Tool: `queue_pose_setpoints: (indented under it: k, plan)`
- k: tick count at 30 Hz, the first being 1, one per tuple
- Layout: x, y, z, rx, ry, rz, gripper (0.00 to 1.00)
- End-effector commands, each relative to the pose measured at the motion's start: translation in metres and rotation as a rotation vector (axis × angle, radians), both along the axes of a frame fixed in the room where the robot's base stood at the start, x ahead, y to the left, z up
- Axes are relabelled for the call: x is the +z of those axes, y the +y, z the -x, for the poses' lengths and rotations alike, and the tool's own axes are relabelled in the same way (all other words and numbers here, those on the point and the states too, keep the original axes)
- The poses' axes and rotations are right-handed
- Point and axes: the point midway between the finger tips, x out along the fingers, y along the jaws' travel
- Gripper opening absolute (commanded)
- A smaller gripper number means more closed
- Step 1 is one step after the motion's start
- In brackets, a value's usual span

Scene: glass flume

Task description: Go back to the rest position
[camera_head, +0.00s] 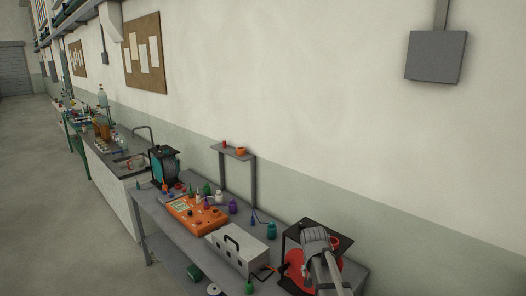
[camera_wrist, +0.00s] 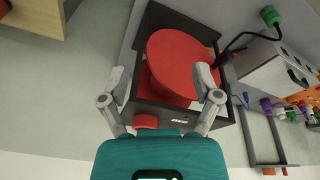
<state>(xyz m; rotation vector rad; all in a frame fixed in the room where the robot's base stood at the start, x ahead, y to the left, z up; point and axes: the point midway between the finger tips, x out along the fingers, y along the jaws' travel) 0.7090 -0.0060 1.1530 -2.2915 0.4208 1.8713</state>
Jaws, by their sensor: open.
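My gripper (camera_wrist: 160,78) shows in the wrist view with its two grey fingers spread wide and nothing between them. Below it in that view is a red round disc (camera_wrist: 178,50) in a dark square frame (camera_wrist: 150,22). The fingers overlap the disc in the picture; I cannot tell the gap between them. In the head view my grey arm covers part of the same red disc (camera_head: 296,257) at the near right end of the bench. The fingertips cannot be made out there.
The grey bench (camera_head: 155,222) carries an orange device (camera_head: 188,214), a metal box (camera_head: 240,247), a reel (camera_head: 165,166), a small raised shelf (camera_head: 233,152) and several small bottles. A sink counter (camera_head: 112,150) stands beyond. The floor (camera_head: 40,200) to the left is open; a wall (camera_head: 330,110) runs behind.

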Motion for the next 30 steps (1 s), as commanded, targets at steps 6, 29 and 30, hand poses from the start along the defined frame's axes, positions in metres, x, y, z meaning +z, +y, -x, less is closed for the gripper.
queue_pose_setpoints:
  k: [6, 29, 30]
  plan:
    - [-0.053, 0.001, 0.065, 0.101, 0.074, -0.024, 0.81]
    - [-0.119, 0.005, 0.171, 0.31, 0.201, -0.09, 0.81]
    - [-0.119, 0.005, 0.171, 0.31, 0.201, -0.09, 0.81]
